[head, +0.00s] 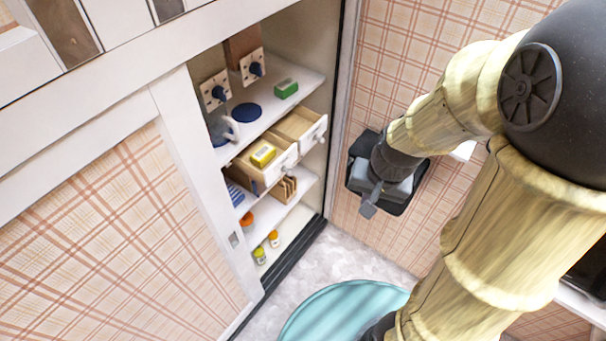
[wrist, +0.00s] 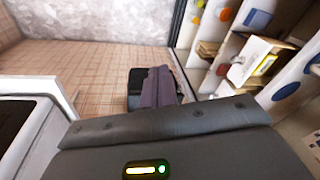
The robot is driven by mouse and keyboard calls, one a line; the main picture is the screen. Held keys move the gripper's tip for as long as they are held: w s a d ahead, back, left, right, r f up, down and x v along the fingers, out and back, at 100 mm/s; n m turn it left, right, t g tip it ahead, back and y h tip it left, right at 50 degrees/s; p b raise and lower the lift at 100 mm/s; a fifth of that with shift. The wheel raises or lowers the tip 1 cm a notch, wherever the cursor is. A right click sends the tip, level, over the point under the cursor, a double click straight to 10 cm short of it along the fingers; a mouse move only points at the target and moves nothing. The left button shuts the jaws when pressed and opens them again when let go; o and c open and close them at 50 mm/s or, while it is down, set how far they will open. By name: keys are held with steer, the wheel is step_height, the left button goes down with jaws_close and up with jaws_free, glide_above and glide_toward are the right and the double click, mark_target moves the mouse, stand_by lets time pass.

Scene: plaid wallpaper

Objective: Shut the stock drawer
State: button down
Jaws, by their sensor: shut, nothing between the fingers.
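Two light wooden drawers sit side by side in the open cupboard, both pulled out. The left drawer (head: 282,165) stands out further and holds a yellow box (head: 263,154). The right drawer (head: 317,131) looks empty. Each has a pale front with a small knob. No label shows which is the stock drawer.
The shelf above (head: 272,112) holds a green box (head: 286,89), a blue disc (head: 247,112) and a mug (head: 232,129). A wooden rack (head: 286,190) and small jars (head: 274,238) sit below. The cupboard's side edge (head: 341,110) stands beside the drawers. A white appliance (wrist: 62,92) stands left.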

steer(key=w+a+f+m+t+y+b, duration=0.1)
steer(key=w+a+f+m+y+b, duration=0.1)
steer(key=w+m, duration=0.5)
steer(key=w+a+f+m+t+y+b, duration=0.1)
steer(key=w+f+m+y, duration=0.4)
steer(key=m, duration=0.8)
steer(key=shift+w+a+f+b, duration=0.5)
steer(key=shift+w+f+b, duration=0.05)
steer(key=shift+w+b, duration=0.3)
steer(key=a+r+x, duration=0.1)
steer(key=r+x, duration=0.1)
steer(key=x, duration=1.1)
steer(key=shift+w+a, duration=0.4)
steer(key=shift+w, duration=0.1)
